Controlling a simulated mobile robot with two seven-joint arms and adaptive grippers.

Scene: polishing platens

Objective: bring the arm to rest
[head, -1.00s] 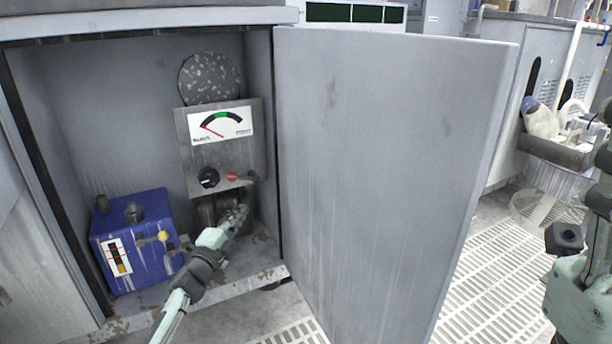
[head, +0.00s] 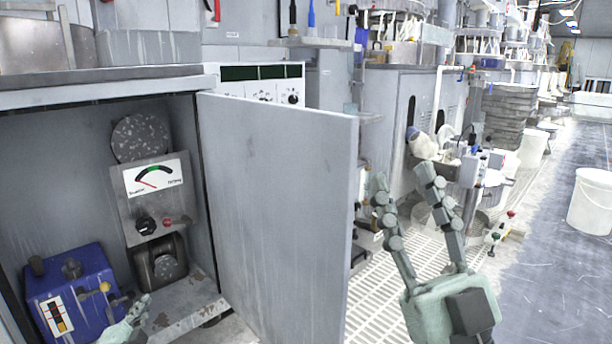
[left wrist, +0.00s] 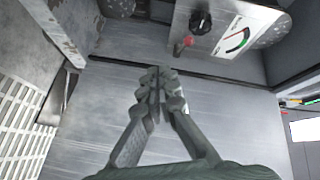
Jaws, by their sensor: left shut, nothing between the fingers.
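My left gripper (head: 143,305) shows at the bottom left of the head view, low in front of the open cabinet, over its floor edge in the picture. In the left wrist view its fingers (left wrist: 155,82) are together with nothing between them. My right gripper (head: 403,182) is raised in front of the open cabinet door (head: 275,200), to its right, with its two fingers spread and empty.
The cabinet holds a blue box (head: 75,295) and a gauge panel (head: 150,195) with a black knob (head: 145,225) and a red knob. The panel also shows in the left wrist view (left wrist: 222,40). A white bucket (head: 592,200) stands on the open floor at right.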

